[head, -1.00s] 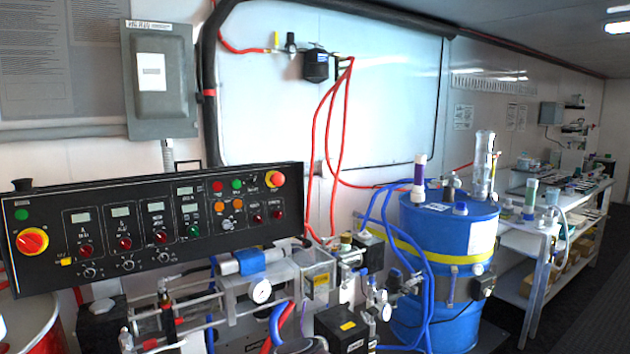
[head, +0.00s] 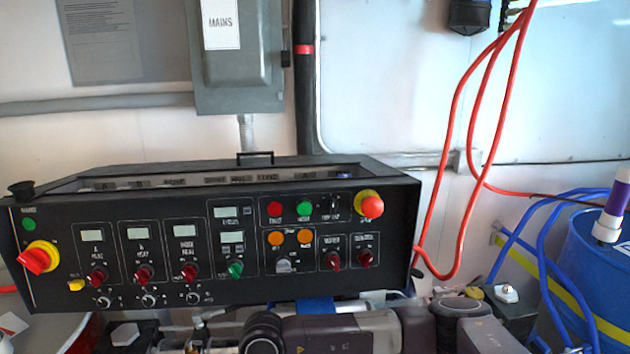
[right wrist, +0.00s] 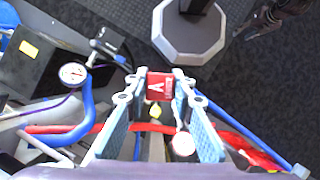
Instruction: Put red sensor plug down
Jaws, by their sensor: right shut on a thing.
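The red sensor plug (right wrist: 159,87), a small red block with a white letter A on it, shows in the right wrist view. My right gripper (right wrist: 158,92) is shut on it, with the plug between the two fingertips. The plug is above machine parts and dark floor; I cannot tell whether it touches anything. In the head view, parts of my arm cross the bottom edge, and neither the plug nor the right gripper shows. My left gripper is in neither view.
The black control panel (head: 130,275) fills the lower left of the head view. Red hoses (head: 452,130) hang right of it, and blue hoses (head: 550,290) run by the blue drum (head: 592,248). In the right wrist view, a gauge (right wrist: 73,74) and a blue hose (right wrist: 87,118) lie left of the gripper.

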